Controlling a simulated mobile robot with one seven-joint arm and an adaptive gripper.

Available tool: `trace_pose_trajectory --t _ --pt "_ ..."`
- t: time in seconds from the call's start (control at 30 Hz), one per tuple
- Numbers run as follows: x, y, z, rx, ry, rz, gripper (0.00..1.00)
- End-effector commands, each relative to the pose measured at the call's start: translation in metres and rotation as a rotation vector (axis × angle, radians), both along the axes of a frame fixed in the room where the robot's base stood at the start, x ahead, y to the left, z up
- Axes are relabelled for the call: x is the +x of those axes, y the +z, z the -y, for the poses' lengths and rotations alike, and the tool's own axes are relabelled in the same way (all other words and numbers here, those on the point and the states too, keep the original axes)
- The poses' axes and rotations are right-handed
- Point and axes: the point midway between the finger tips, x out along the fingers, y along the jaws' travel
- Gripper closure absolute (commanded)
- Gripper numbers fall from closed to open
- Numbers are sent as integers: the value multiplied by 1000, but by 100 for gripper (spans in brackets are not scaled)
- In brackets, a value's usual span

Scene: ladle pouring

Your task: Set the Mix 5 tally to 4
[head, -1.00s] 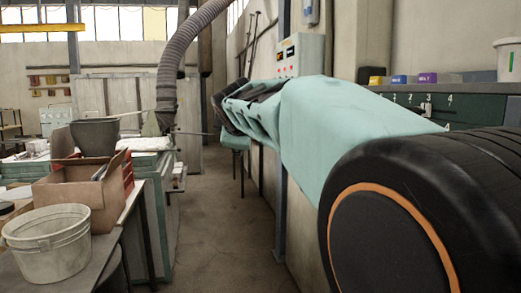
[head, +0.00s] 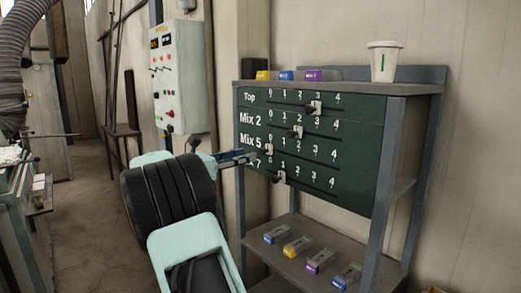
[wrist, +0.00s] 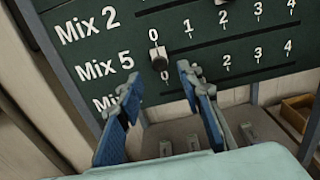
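The dark green tally board (head: 352,185) has four slotted rows, each numbered 0 to 4. The Mix 5 knob (wrist: 158,57), pale with a dark end, stands at 0, at the left end of its slot. My gripper (wrist: 160,82) is open and empty, its blue-padded fingers pointing at the board. In the wrist view the knob shows just beyond and between the fingertips; contact is not visible. In the head view my gripper (head: 252,157) reaches the board's left edge near this knob, partly covering the bottom row's label.
The Top knob (head: 315,107) is near 3, the Mix 2 knob (head: 297,132) near 2, and the bottom row's knob (head: 279,177) near 1. A white cup (head: 384,62) and coloured blocks stand on top. More blocks lie on the lower shelf (head: 340,258). A control box (head: 180,75) hangs left.

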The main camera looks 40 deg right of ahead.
Motion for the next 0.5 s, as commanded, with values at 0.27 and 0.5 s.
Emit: trace_pose_trajectory --t 0.27,0.5 --pt "4 1 54 2 -1 0 66" --pt "6 0 78 2 1 1 66"
